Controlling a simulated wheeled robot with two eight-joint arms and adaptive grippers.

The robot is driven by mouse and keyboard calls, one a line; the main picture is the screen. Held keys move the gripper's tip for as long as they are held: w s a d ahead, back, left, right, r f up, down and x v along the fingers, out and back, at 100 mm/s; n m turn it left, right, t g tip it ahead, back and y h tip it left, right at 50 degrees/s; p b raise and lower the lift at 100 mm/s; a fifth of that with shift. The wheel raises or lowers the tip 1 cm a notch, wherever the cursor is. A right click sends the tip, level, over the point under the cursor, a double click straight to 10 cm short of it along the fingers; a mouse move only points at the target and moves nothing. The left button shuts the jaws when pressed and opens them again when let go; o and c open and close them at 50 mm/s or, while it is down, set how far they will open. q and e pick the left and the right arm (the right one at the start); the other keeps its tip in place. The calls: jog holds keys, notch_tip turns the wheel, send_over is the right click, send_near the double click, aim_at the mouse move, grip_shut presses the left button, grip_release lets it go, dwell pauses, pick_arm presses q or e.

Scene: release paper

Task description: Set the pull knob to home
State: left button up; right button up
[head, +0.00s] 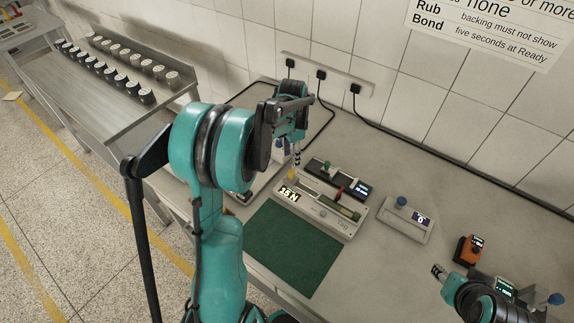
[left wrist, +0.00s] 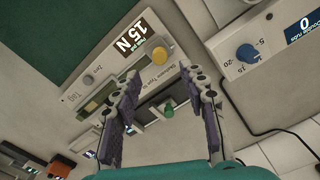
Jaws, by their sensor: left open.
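A pale test unit (head: 325,213) with a "15 N" display (head: 288,194) lies behind the green mat. Its round yellow knob (left wrist: 160,55) sits beside the display in the left wrist view and shows small in the head view (head: 292,174). Which knob is the pull knob is not clearly labelled. My left gripper (head: 296,160) is above that yellow knob, open and empty. In the left wrist view its purple-padded fingers (left wrist: 160,78) are spread, with the knob just beyond the tips. My right gripper (head: 440,271) is at lower right; its opening is unclear.
A dark unit with a green knob (left wrist: 168,112) lies behind the test unit. A white unit with a blue knob (left wrist: 247,55) is nearby. Another blue-knobbed unit (head: 406,220) and an orange device (head: 468,250) stand right. The green mat (head: 290,245) is bare.

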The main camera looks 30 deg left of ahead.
aim_at(292, 172)
pick_arm(q)
notch_tip(292, 172, down, 8)
jog(key=shift+r+b, duration=0.1)
jog(key=shift+b, duration=0.8)
grip_shut()
jog(key=shift+d, duration=0.15)
